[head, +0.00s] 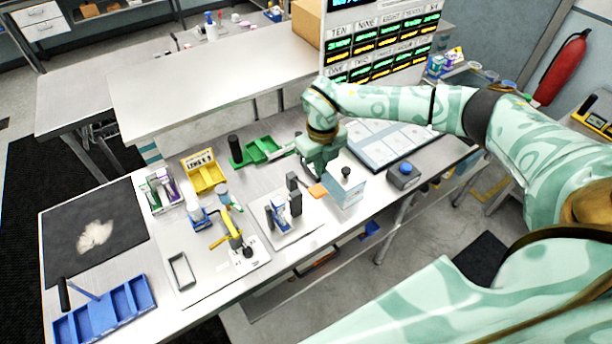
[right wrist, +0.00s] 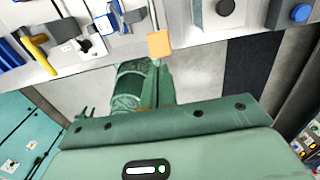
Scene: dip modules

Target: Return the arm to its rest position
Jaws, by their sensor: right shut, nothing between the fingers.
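My right arm comes in from the right in the head view and bends down over the bench. Its gripper (head: 318,172) points down above the right part of the bench, behind a small orange flat piece (head: 317,191) and left of a light box with a black knob (head: 346,188). The gripper's fingers are shut with nothing held. The orange piece also shows in the right wrist view (right wrist: 158,44), near the bench's edge. My left gripper is not in view.
The bench holds a small plate with dark and blue pieces (head: 289,232), a yellow lever tool (head: 231,236), a yellow bin (head: 203,174), a green tray (head: 262,151), a blue button box (head: 403,176) and a blue divided tray (head: 107,312). A sign board (head: 378,50) stands behind.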

